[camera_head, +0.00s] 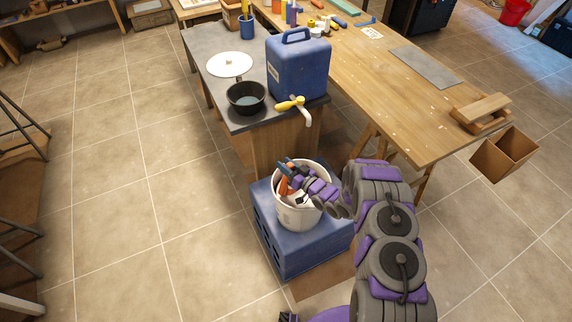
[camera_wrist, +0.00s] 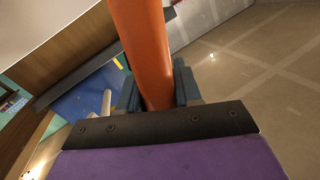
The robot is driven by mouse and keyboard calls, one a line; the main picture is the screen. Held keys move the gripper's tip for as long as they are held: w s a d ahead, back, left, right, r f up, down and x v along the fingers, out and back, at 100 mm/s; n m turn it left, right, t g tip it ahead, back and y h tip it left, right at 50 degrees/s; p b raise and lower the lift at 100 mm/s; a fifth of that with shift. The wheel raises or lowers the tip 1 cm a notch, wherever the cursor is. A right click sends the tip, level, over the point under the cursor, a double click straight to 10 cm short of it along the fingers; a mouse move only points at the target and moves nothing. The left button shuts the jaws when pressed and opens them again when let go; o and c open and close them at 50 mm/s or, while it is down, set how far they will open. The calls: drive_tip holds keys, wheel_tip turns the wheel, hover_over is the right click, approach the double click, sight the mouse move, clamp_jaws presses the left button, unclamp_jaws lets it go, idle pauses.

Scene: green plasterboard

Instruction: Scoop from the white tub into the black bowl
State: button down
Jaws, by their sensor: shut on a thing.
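The white tub (camera_head: 298,217) stands upright on a blue crate below the workbench end. My gripper (camera_head: 284,173) is at the tub's mouth, with the arm reaching in from the right. It is shut on an orange handle (camera_wrist: 143,45), which runs between the fingers in the wrist view. The tool's working end is hidden, so I cannot tell whether it touches the tub's contents. Something pale shows inside the tub, partly covered by my gripper. The black bowl (camera_head: 246,106) sits on the dark grey table top, up and left of the tub, with a bluish-grey inside.
A blue jerrycan (camera_head: 299,68) with a yellow-and-white tap (camera_head: 293,105) stands right of the bowl. A white disc (camera_head: 229,65) lies behind the bowl. The blue crate (camera_head: 283,258) bears the tub. A wooden workbench (camera_head: 400,100) extends right.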

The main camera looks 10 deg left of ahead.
drive_tip(key=shift+d, duration=0.15)
drive_tip(key=shift+d+r, duration=0.1)
drive_tip(key=shift+r, duration=0.55)
drive_tip(key=shift+n, duration=0.7)
drive_tip(key=shift+r+p, duration=1)
drive_tip(key=shift+r, duration=1.3)
wheel_tip(320, 180, up, 7)
drive_tip(key=n+p, duration=0.1)
drive_tip(key=n, duration=0.1)
drive_tip(key=shift+r, duration=0.15)
drive_tip(key=c, duration=1.3)
unclamp_jaws()
drive_tip(key=c, duration=0.5)
